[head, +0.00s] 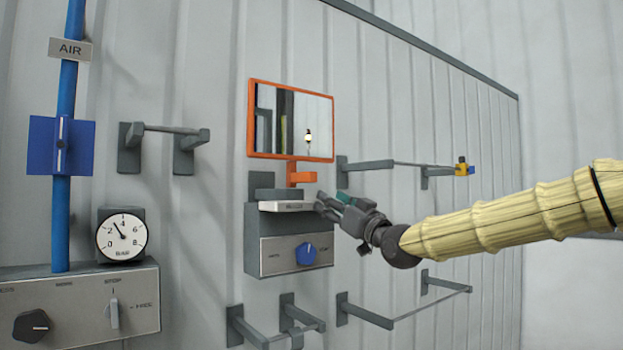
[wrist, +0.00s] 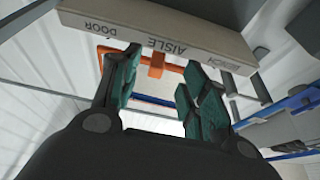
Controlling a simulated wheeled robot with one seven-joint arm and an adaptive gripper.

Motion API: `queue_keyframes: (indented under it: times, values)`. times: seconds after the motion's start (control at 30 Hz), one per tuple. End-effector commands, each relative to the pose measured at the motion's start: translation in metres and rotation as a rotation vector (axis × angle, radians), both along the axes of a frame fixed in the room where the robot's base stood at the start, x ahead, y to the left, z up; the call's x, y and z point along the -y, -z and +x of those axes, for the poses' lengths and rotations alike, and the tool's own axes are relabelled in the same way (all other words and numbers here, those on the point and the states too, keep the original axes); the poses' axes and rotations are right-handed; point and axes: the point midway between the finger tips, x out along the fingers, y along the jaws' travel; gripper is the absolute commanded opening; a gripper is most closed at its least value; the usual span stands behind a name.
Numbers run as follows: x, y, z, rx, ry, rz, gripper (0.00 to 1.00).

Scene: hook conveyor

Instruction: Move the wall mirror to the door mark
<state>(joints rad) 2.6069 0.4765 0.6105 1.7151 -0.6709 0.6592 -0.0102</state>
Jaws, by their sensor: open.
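The wall mirror (head: 290,120) has an orange frame and hangs on the ribbed wall, with an orange handle (head: 303,178) below its lower right. Below it is a grey box with a pale ledge (head: 284,206). In the wrist view the ledge (wrist: 215,47) carries the words DOOR, AISLE and BENCH; the door mark (wrist: 93,27) is at the left. My gripper (head: 329,200) is just right of the ledge, below the handle. In the wrist view its teal fingers are apart and empty, and the handle (wrist: 157,66) shows beyond, between them. I cannot tell the exact gap.
The grey box has a blue knob (head: 306,254) below the ledge. Rail brackets stick out from the wall at right (head: 368,164) and below (head: 277,325). A gauge (head: 122,238), a control panel (head: 80,305) and a blue pipe (head: 66,130) stand at left.

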Motion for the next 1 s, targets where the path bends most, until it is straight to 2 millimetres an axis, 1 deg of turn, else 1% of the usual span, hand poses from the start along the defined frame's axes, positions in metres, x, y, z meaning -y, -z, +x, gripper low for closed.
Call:
queue_keyframes:
  times: [0.03, 0.13, 0.27, 0.37, 0.6, 0.8, 1.0]
  values:
    - [0.002, -0.016, -0.003, 0.020, 0.000, 0.004, 0.45]
    - [0.003, -0.031, -0.006, 0.040, 0.000, 0.006, 0.45]
    - [0.000, -0.037, -0.001, 0.043, 0.000, 0.006, 0.45]
    - [-0.006, -0.042, 0.008, 0.043, 0.001, 0.006, 0.45]
    - [-0.029, -0.058, 0.037, 0.042, -0.001, 0.006, 0.45]
    - [-0.045, -0.067, 0.059, 0.042, -0.001, 0.006, 0.45]
    - [-0.053, -0.072, 0.071, 0.042, -0.001, 0.006, 0.45]
